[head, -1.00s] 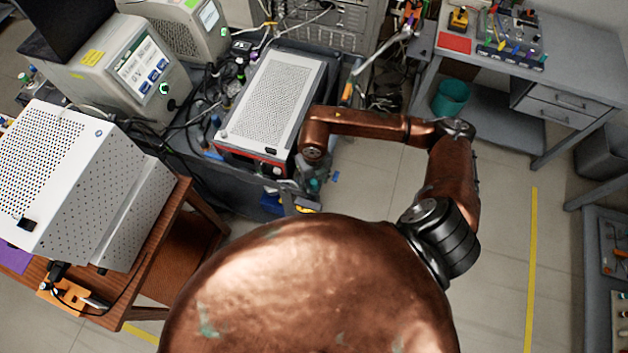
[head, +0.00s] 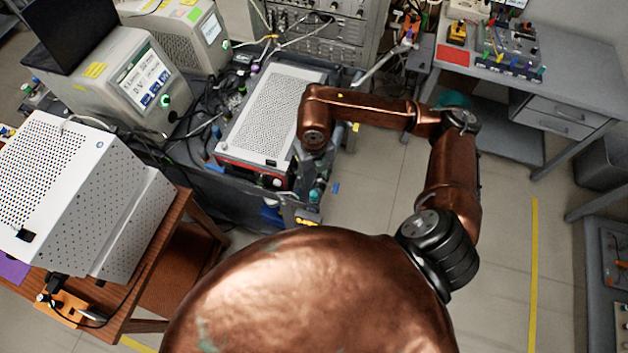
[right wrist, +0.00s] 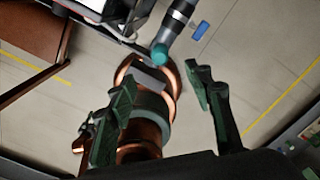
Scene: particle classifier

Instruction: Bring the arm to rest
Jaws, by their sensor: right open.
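My right arm (head: 370,108) is copper coloured. In the head view it bends at the right and reaches left to the edge of the equipment cart. Its wrist end is beside the white perforated instrument (head: 276,105). The right gripper's fingers are mostly hidden below the wrist there. In the right wrist view the right gripper (right wrist: 165,92) has its two dark green fingers wide apart. Nothing is held between them; my copper body shows beyond, in the gap. My left gripper is in neither view.
A cart (head: 240,178) carries the instrument, cables and small bottles close to the right wrist. A white perforated box (head: 130,200) stands on a wooden table at left. A grey workbench (head: 590,85) is at the upper right. Open floor (head: 500,240) lies right of my arm.

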